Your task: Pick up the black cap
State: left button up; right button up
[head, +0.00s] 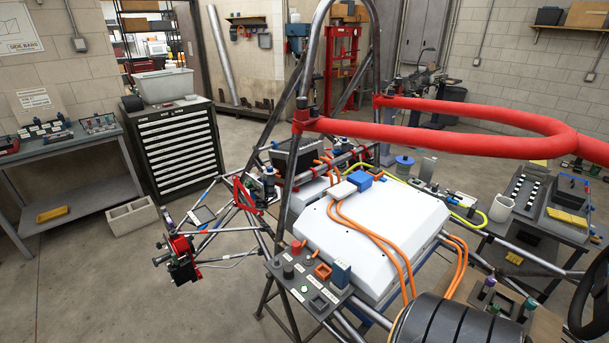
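A grey panel (323,309) is mounted on the tube frame at the lower middle. Several small parts sit on it, among them a small round black piece (288,271) that looks like the black cap, though it is too small to be sure. A red round cap (297,246) stands behind it, and a green button (304,289) is in front. An orange square piece (323,271) and a blue block (341,273) are to its right. Neither of my grippers shows in the head view.
A large white box (375,235) with orange cables lies right behind the panel. A red padded tube (440,135) crosses above it. A black ribbed cylinder (450,322) is at the lower right. A parts cart (545,232) stands at right. Open floor lies to the left.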

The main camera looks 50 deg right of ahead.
aim_at(288, 269)
jog(key=z, duration=1.35)
